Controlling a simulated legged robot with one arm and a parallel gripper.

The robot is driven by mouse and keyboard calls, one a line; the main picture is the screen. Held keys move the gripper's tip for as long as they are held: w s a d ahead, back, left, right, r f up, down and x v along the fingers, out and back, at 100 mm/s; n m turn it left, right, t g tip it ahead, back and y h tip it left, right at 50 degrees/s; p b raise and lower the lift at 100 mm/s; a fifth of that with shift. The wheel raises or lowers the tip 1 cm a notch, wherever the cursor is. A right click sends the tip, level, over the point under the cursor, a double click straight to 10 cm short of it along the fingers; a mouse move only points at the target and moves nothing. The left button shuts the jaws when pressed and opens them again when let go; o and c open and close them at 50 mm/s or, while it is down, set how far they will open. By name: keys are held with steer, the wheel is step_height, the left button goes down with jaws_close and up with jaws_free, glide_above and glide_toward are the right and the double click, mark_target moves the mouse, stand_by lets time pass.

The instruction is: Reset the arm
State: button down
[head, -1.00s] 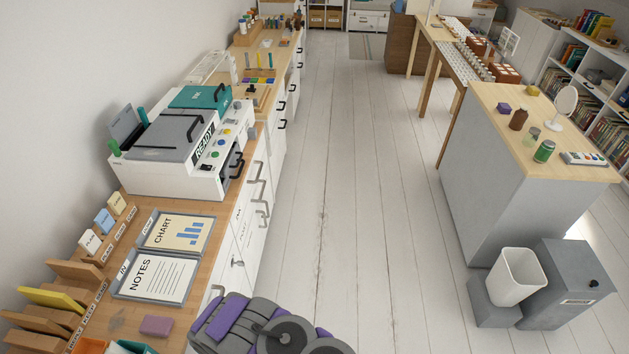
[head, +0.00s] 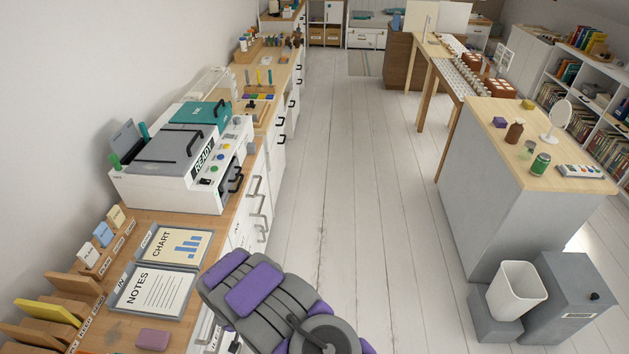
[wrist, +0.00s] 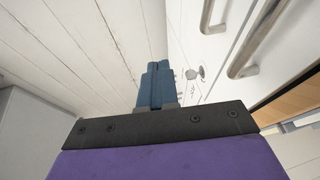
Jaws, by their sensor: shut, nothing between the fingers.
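My gripper (wrist: 155,85) shows in the wrist view as two blue fingers pressed together with nothing between them. It is beside the white drawer fronts with metal handles (wrist: 243,50), over the plank floor. In the head view my folded grey and purple arm rises at the bottom centre, next to the counter's front edge; I cannot make out the fingertips there.
The left counter bears a white printer (head: 175,190), a NOTES tray (head: 120,300), a CHART tray (head: 207,246) and a pink block (head: 153,339). A grey island (head: 490,210) stands right, with a white bin (head: 516,288) before it. The floor (head: 345,190) between is clear.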

steer(key=d+r+g, duration=0.1)
steer(key=d+r, duration=0.5)
steer(key=r, duration=0.3)
steer(key=s+d+r+g, duration=0.1)
steer(key=d+r, duration=0.4)
steer(key=r, duration=0.5)
steer(key=d+r+g, duration=0.1)
steer(key=d+r, duration=0.5)
steer(key=r, duration=0.3)
steer(key=s+d+r+g, duration=0.1)
steer(key=s+d+r, duration=0.4)
steer(key=s, duration=0.5)
steer(key=s+d+r+g+h, duration=0.1)
steer(key=s+d+r, duration=0.5)
steer(key=s, duration=0.4)
steer(key=s+d+r+g, duration=0.1)
steer(key=s+d+r, duration=0.5)
steer(key=s+d, duration=0.2)
steer(key=shift+s+r+h, duration=0.25)
steer(key=shift+s+h, duration=0.05)
steer(key=shift+s, duration=0.65)
steer(key=shift+a+n, duration=0.1)
steer(key=shift+n, duration=0.2)
